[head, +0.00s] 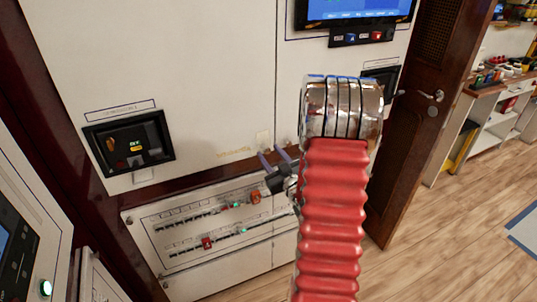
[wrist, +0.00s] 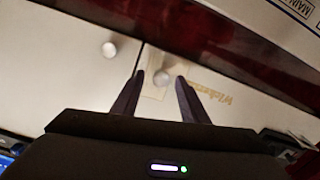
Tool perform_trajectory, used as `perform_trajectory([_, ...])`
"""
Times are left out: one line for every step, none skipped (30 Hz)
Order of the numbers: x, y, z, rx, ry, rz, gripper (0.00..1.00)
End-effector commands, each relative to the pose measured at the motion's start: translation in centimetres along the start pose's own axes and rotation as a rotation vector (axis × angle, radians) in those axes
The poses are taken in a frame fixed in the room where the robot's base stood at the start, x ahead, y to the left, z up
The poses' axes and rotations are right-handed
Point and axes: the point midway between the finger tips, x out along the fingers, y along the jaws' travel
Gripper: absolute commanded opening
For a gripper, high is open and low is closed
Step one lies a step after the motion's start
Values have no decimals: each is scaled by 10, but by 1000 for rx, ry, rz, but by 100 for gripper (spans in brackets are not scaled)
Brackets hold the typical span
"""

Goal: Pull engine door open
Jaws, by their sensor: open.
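White cabinet doors (head: 210,60) meet at a vertical seam; I cannot tell which one is the engine door. In the wrist view, a round pale knob (wrist: 161,78) on a light plate appears between my open fingers, and a second knob (wrist: 109,49) sits across the seam. I cannot tell whether the fingers touch the knob. In the head view, my gripper (head: 273,155) is open near the lower door edges, by the seam. The plate (head: 262,137) shows just above it. The doors look shut. My red arm hides part of the right door.
A breaker panel (head: 215,222) with rows of switches lies just below the doors. A brown door (head: 425,110) with a handle stands at right. Wooden floor (head: 440,230) is clear at lower right.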

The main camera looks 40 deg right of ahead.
Motion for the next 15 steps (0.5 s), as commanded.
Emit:
perform_trajectory([0,-1,0,0,0,-2,40])
perform_trajectory([0,-2,0,0,1,-3,40])
perform_trajectory([1,-2,0,0,1,-4,38])
perform_trajectory([1,-2,0,0,1,-4,36])
perform_trajectory([1,-2,0,0,1,-4,34])
perform_trajectory([1,-3,-1,0,1,-5,31])
perform_trajectory([1,-3,-1,0,1,-5,29])
perform_trajectory([1,-3,-1,0,1,-5,27])
perform_trajectory([1,-3,-1,0,1,-6,24])
perform_trajectory([1,-3,-1,0,1,-6,22])
perform_trajectory([1,-3,-1,0,1,-6,20])
perform_trajectory([1,-3,-1,0,1,-6,17])
perform_trajectory([1,-3,-1,0,1,-6,15])
perform_trajectory([1,-4,-1,0,1,-6,13])
perform_trajectory([1,-4,-1,0,1,-6,10])
